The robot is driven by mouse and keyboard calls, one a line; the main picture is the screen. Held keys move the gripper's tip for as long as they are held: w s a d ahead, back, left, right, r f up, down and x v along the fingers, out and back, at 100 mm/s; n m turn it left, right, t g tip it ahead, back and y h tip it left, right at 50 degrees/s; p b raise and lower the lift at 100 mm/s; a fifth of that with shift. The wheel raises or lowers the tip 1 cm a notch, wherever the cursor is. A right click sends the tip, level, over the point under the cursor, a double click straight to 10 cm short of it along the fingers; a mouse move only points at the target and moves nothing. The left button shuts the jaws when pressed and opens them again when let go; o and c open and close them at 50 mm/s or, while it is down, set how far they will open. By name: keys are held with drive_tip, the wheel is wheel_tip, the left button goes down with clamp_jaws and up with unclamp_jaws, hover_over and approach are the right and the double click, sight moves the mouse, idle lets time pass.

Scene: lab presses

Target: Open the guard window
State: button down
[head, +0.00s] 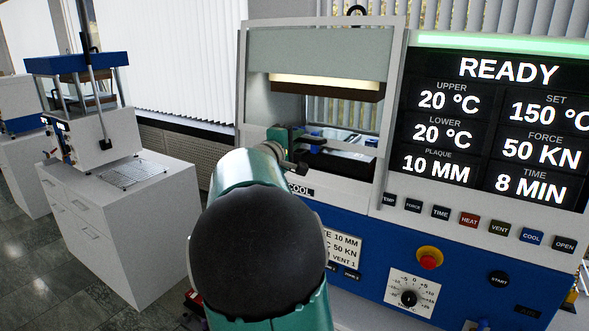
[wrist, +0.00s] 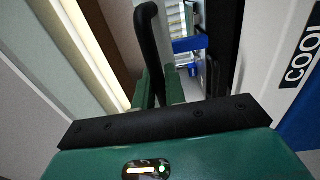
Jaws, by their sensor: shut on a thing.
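The press's guard window (head: 393,110) has a pale upright frame around the opening in the press front, in the head view. Whether a clear pane fills it is hard to tell. My gripper (head: 290,142) is at the lower left of this opening, partly hidden behind my own arm. In the wrist view, a black curved handle (wrist: 149,45) runs down between the green fingers of my gripper (wrist: 156,90). The fingers are shut on the handle. Its lower end is hidden by the gripper.
The press's display (head: 495,110) reads READY. Below it are a row of buttons, a red emergency stop (head: 429,258) and a dial (head: 409,298). Another press (head: 95,110) stands on a white cabinet (head: 120,225) at left. Some floor (head: 60,280) shows at lower left.

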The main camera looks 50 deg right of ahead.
sight(308, 72)
drive_tip(key=r, duration=0.5)
drive_tip(key=d+r, duration=0.1)
drive_tip(key=r, duration=0.5)
drive_tip(key=d+r, duration=0.1)
drive_tip(key=r, duration=0.4)
drive_tip(key=shift+w+d+r, duration=0.15)
drive_tip(key=shift+r, duration=0.2)
drive_tip(key=c, duration=1.5)
unclamp_jaws()
drive_tip(key=shift+f, duration=0.1)
drive_tip(key=s+a, duration=0.1)
drive_tip(key=a, duration=1.2)
drive_tip(key=shift+s+a+f, duration=0.15)
drive_tip(key=shift+a+f, duration=0.15)
drive_tip(key=shift+a, duration=0.05)
